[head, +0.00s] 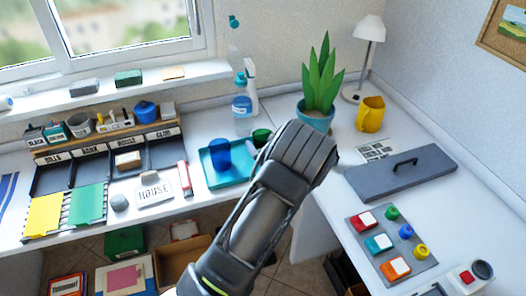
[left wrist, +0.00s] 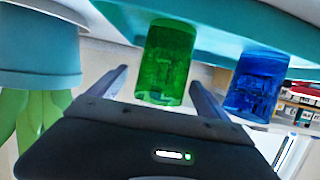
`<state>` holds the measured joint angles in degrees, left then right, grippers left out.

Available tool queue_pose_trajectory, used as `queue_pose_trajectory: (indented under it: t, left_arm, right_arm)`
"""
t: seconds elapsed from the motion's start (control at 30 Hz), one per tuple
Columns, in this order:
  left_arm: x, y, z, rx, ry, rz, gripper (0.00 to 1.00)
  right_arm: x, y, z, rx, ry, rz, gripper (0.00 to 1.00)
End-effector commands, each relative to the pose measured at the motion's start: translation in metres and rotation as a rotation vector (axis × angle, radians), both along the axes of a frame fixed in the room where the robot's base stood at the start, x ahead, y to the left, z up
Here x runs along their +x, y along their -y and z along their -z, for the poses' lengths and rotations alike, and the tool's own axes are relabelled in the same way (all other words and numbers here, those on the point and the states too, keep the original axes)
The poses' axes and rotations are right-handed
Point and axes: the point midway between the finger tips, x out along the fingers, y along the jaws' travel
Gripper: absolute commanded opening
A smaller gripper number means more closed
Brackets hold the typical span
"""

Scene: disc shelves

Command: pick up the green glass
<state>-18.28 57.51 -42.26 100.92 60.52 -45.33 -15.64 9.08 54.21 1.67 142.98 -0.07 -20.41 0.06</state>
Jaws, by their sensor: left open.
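The green glass (head: 261,137) stands at the right end of the teal tray (head: 212,182), partly hidden by my left arm in the head view. In the left wrist view, which looks upside down, the green glass (left wrist: 166,62) sits between the two spread fingers of my left gripper (left wrist: 158,78). The fingers are open, one on each side, with a visible gap on the left; contact on the right is unclear. The gripper's fingertips are hidden in the head view. A blue glass (head: 220,153) stands on the same tray, left of the green one. My right gripper is not seen.
A potted plant (head: 319,88) stands just behind my left gripper. A spray bottle (head: 242,107) is behind the tray. A yellow mug (head: 370,114) and a grey lidded panel (head: 400,173) are to the right. Desk organisers (head: 110,160) fill the left side.

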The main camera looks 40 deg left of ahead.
Motion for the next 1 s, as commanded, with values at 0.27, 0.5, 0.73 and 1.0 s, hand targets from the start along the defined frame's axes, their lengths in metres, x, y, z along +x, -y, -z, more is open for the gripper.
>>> queue_pose_trajectory:
  t: [0.27,0.5,0.73,1.0]
  left_arm:
    - [0.019,-0.032,0.011,0.001,-0.002,-0.001,0.88]
    - [0.024,-0.039,0.014,0.000,-0.001,0.000,0.88]
    - [0.024,-0.039,0.014,0.000,-0.001,0.000,0.88]
    - [0.024,-0.038,0.014,0.000,-0.001,0.000,0.86]
  right_arm:
    - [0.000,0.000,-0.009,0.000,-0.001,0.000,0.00]
    - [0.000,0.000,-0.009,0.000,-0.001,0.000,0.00]
    - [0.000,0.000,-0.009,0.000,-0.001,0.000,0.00]
    - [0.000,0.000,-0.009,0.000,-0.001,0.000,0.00]
